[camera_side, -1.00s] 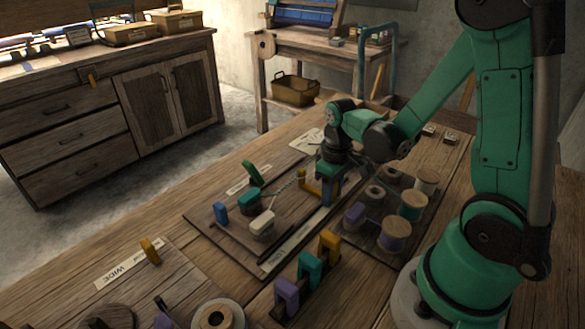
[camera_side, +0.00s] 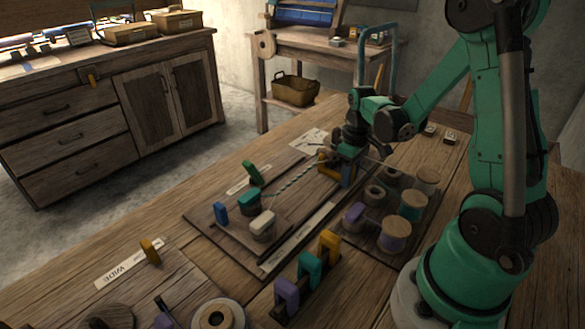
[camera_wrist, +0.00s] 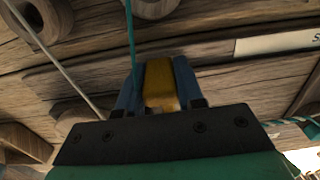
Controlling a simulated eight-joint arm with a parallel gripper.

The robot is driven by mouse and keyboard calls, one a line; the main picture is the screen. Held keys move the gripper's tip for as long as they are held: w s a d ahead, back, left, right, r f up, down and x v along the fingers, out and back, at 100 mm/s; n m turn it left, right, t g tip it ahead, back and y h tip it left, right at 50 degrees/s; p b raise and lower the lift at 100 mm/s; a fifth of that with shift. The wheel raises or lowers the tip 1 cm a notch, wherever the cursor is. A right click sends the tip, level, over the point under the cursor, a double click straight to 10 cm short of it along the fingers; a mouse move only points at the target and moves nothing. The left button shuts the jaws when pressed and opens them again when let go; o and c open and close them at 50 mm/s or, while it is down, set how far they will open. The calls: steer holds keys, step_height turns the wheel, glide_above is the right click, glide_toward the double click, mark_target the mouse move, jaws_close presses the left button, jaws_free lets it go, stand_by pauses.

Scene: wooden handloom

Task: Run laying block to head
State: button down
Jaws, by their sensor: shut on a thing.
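My gripper (camera_side: 347,178) is shut on an ochre block (camera_side: 328,168) over the far end of the dark board (camera_side: 290,236). The wrist view shows the ochre block (camera_wrist: 159,84) between my two blue fingers (camera_wrist: 159,95). A twisted pale and green cord (camera_side: 292,184) runs from beside the white-topped block (camera_side: 262,224) and the teal-topped block (camera_side: 249,201) up to the ochre block. In the wrist view, a teal strand (camera_wrist: 131,40) and a pale strand (camera_wrist: 62,72) run near my fingers. I cannot tell which place is the head.
A spool rack with several spools, among them a teal one (camera_side: 411,204) and a purple one (camera_side: 395,234), stands right of the board. Purple, teal and ochre pieces (camera_side: 309,268) stand in front. A green block (camera_side: 253,172) and a blue block (camera_side: 220,213) stand on the board's left.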

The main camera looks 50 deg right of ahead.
steer(key=shift+d, duration=0.3)
steer(key=c, duration=0.6)
jaws_free()
steer(key=shift+a, duration=0.1)
steer(key=shift+o, duration=0.2)
steer(key=shift+r, duration=2.8)
steer(key=a+r+t, duration=0.3)
steer(key=a, duration=0.5)
steer(key=w+a+r+t, duration=0.1)
steer(key=a+r+t, duration=0.2)
steer(key=a, duration=0.5)
steer(key=shift+r+t, duration=0.4)
steer(key=shift+t, duration=0.2)
